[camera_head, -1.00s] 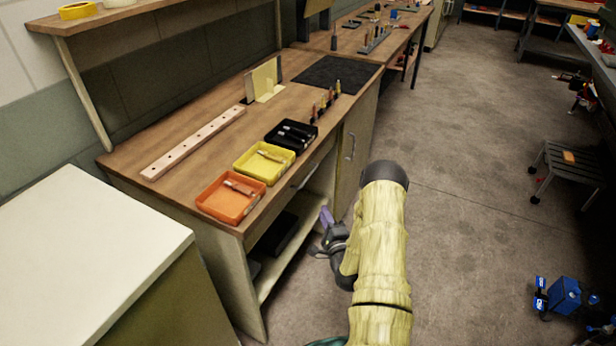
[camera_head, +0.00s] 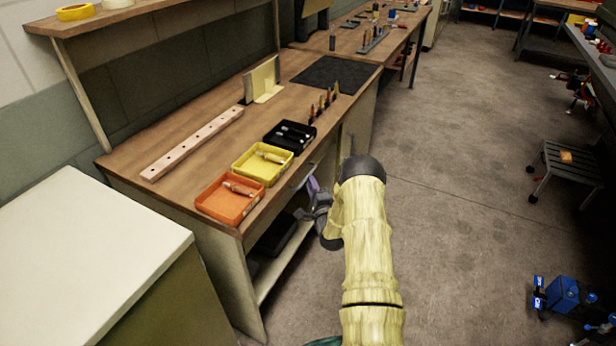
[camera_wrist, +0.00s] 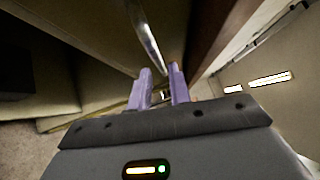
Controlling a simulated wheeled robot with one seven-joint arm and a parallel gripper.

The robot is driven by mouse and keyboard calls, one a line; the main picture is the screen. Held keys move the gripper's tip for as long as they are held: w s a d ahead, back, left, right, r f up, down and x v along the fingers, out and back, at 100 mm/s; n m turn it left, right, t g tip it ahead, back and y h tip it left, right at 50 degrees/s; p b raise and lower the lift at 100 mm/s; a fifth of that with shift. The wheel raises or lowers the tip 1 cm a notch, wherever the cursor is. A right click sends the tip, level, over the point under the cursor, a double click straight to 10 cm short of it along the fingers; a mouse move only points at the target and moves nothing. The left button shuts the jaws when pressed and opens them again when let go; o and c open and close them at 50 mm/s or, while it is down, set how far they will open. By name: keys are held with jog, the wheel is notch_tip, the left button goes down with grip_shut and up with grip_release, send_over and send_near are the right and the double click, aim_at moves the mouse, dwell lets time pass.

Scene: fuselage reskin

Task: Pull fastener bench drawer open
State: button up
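The fastener bench (camera_head: 215,140) has a brown wooden top, with a drawer front (camera_head: 322,160) just under its front edge. The drawer looks closed. Its metal bar handle (camera_head: 302,178) is partly hidden behind my gripper (camera_head: 312,188). In the wrist view the handle (camera_wrist: 146,36) runs down from the top edge toward the purple fingertips of my gripper (camera_wrist: 162,80). The fingers are apart, with a gap between them. The handle's near end lines up with this gap, but I cannot tell whether it lies between the fingers or beyond them.
An orange tray (camera_head: 230,198), a yellow tray (camera_head: 263,163) and a black tray (camera_head: 290,136) stand along the bench's front edge. An open shelf (camera_head: 280,272) lies below. A white-topped cabinet (camera_head: 90,255) stands at left.

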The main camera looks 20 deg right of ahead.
aim_at(308, 175)
jog(key=shift+w+d+r, duration=0.15)
jog(key=shift+w, duration=1.05)
jog(key=shift+w+d+r, duration=0.1)
jog(key=shift+w, duration=1.05)
grip_shut()
